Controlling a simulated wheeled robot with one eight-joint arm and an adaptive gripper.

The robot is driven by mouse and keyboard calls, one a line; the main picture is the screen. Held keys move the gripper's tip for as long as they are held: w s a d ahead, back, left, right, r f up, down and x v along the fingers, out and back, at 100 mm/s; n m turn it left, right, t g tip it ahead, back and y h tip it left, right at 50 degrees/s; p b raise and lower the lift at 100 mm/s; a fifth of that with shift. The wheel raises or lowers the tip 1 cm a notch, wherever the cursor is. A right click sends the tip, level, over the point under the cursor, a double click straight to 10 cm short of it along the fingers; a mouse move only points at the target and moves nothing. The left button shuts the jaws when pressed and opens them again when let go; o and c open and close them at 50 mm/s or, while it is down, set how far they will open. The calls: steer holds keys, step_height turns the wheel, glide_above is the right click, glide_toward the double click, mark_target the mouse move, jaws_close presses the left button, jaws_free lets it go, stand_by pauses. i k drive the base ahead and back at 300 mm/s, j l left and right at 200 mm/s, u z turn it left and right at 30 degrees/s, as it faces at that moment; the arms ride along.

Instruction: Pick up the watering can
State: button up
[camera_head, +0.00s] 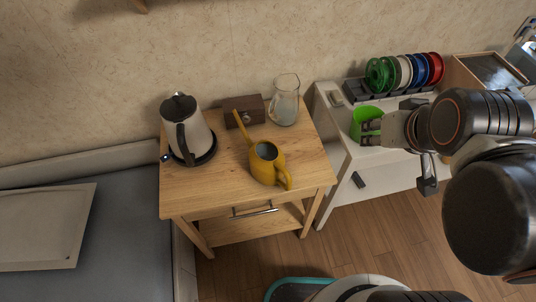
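The yellow watering can (266,163) stands on the wooden side table, its long spout pointing up and left and its handle toward the front right. My gripper (369,132) is to the right of the can, well apart from it, with its fingers pointing left. The two fingertips look apart, with nothing held between them. They overlap a green cup (360,122) in the picture; I cannot tell how near they are to it.
On the wooden table (197,201) are a kettle (197,135) at the left, a brown box (243,111) behind the can and a glass pitcher (284,104) at the back right. A white cabinet (340,142) with colored discs (403,71) stands right. A bed (110,235) is left.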

mark_target(267, 160)
steer(key=z, duration=1.6)
steer(key=u, duration=2.45)
steer(key=k+j+u, duration=0.25)
steer(key=u, duration=0.15)
steer(key=k+j+u, duration=0.2)
steer(key=j+u, duration=0.15)
steer(key=j, duration=0.1)
